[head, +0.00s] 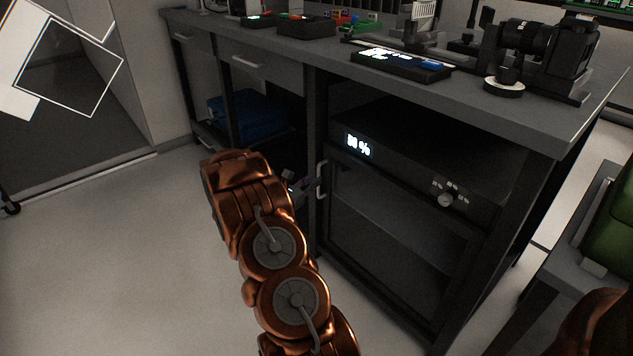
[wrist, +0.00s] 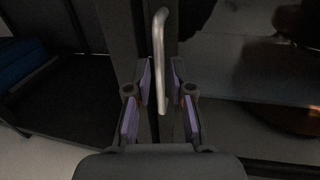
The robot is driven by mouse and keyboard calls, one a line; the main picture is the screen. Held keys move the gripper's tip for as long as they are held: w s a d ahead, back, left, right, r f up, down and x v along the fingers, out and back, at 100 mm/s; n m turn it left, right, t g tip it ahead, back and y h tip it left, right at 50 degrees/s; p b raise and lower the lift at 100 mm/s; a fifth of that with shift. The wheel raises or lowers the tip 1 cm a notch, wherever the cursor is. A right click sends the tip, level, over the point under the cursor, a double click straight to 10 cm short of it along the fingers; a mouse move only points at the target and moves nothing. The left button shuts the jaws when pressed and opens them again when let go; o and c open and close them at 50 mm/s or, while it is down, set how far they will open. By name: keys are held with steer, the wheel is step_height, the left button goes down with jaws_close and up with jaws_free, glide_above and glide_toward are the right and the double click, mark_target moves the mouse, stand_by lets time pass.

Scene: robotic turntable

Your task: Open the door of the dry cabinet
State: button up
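The dry cabinet (head: 423,153) stands under the workbench, with a lit percent display on its black top panel. Its dark glass door (head: 385,235) looks closed. The door's vertical metal handle (head: 321,179) is on the left side of the door. In the wrist view the handle (wrist: 160,60) runs down between the two fingers of my gripper (wrist: 161,85). The fingers are apart, with a visible gap on each side of the handle. In the head view my gripper (head: 300,186) is just left of the handle, partly hidden by my copper-coloured arm.
The workbench top (head: 300,52) overhangs the cabinet and carries camera gear (head: 540,50) and trays. A blue case (head: 245,116) sits on an open shelf left of the cabinet. A green object (head: 612,215) stands at the right. The floor (head: 120,250) at the left is clear.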

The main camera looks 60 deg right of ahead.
steer(key=shift+d, duration=1.2)
steer(key=shift+c, duration=0.4)
jaws_close()
